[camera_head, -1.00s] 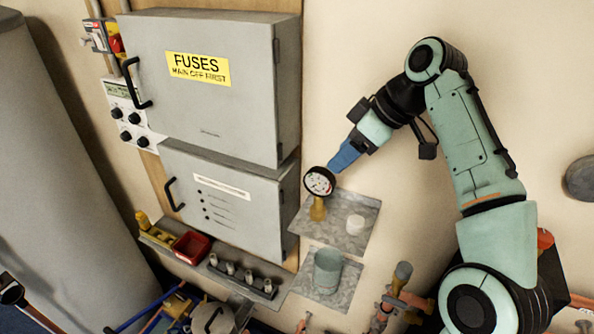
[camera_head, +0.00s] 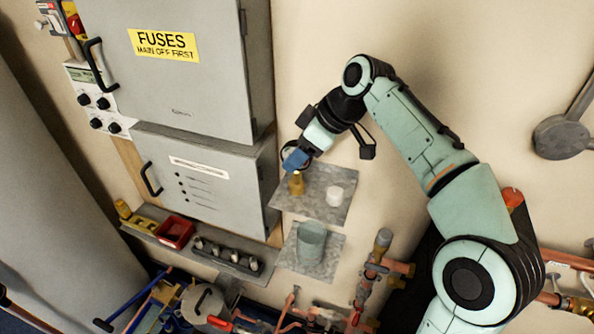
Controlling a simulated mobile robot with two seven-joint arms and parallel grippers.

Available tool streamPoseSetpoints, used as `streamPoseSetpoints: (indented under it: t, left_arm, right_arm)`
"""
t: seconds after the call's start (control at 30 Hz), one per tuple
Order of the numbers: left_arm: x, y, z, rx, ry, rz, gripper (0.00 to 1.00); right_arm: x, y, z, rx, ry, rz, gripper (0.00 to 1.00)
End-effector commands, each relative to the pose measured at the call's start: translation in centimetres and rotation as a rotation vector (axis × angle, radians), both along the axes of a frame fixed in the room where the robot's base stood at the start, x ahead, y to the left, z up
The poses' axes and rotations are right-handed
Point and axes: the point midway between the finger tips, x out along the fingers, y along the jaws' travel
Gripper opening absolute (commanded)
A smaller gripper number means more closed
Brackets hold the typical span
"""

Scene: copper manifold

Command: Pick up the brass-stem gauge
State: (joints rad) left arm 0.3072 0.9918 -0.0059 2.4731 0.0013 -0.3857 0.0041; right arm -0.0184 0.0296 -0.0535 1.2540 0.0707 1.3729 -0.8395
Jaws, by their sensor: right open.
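The brass-stem gauge (camera_head: 296,185) stands upright on the upper grey metal shelf, near its left side. Its brass stem shows, but its round dial is mostly hidden behind my right gripper. My right gripper (camera_head: 295,161) comes in from above right, its blue fingers open at the dial's height. I cannot tell whether the fingers are around the dial or just in front of it. My left gripper is not in view.
A white cylinder (camera_head: 334,193) stands right of the gauge on the upper shelf (camera_head: 318,211). A grey-green cup (camera_head: 311,239) is on the lower shelf. The grey fuse cabinet (camera_head: 188,95) is close on the left. Copper pipes (camera_head: 366,292) run below right.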

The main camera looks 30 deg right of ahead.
Motion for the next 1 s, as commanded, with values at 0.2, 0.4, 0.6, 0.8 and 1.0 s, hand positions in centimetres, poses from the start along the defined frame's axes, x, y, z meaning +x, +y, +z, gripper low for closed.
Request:
streamPoseSetpoints:
  t: [0.2,0.4,0.6,0.8,1.0]
  left_arm:
    - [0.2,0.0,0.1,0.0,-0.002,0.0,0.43]
    - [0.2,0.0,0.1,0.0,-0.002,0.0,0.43]
    - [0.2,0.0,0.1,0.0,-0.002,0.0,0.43]
    - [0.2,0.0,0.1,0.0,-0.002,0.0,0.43]
    - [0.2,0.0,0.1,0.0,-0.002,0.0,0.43]
  right_arm:
    - [1.0,0.8,-2.5,0.001,0.001,0.001,0.55]
    - [1.2,0.9,-2.8,0.001,-0.001,0.0,0.55]
    - [1.2,0.9,-2.8,0.0,0.0,0.0,0.16]
    - [1.2,0.9,-2.7,0.0,-0.002,0.0,0.0]
    - [1.2,0.9,-2.5,0.0,-0.003,0.0,0.0]
